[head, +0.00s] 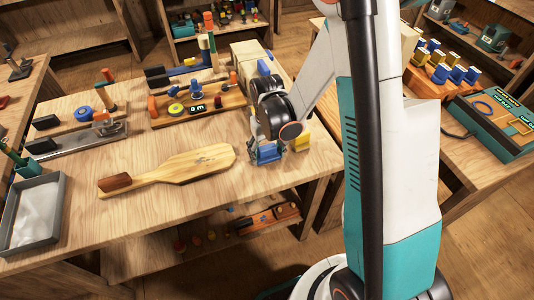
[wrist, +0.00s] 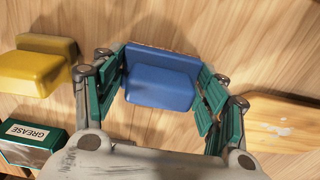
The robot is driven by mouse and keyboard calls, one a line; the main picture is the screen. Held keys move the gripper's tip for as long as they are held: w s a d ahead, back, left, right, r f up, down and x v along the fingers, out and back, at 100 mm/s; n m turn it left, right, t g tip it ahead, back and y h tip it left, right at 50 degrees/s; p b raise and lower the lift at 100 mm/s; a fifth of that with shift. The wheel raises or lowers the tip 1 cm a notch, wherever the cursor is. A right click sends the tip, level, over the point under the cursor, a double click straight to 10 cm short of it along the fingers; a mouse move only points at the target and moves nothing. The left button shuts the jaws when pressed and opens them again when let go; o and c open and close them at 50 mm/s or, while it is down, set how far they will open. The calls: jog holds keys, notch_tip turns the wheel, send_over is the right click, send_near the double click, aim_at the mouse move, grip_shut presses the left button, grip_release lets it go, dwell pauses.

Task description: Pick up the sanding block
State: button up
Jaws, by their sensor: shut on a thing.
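A blue block with a brown lower edge, which I take for the sanding block (wrist: 160,85), sits between the green finger pads of my gripper (wrist: 163,95) in the wrist view. My gripper is shut on it, with a pad at its left and right sides. In the head view my gripper (head: 268,148) is low at the right front of the workbench, and part of the blue block (head: 267,155) shows there. I cannot tell whether the block touches the bench top. A similar yellow block (wrist: 38,65) lies to the left in the wrist view.
A wooden paddle (head: 180,172) lies left of my gripper on the workbench (head: 150,225). A grey tray (head: 60,215) is at the far left. Wooden boards with tools and knobs (head: 200,105) stand behind. A green grease box (wrist: 35,145) is near my gripper.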

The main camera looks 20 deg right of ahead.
aim_at(267, 147)
jog(key=shift+r, duration=0.1)
notch_tip(267, 147, up, 20)
jog(key=p, duration=0.6)
jog(key=shift+p, duration=0.35)
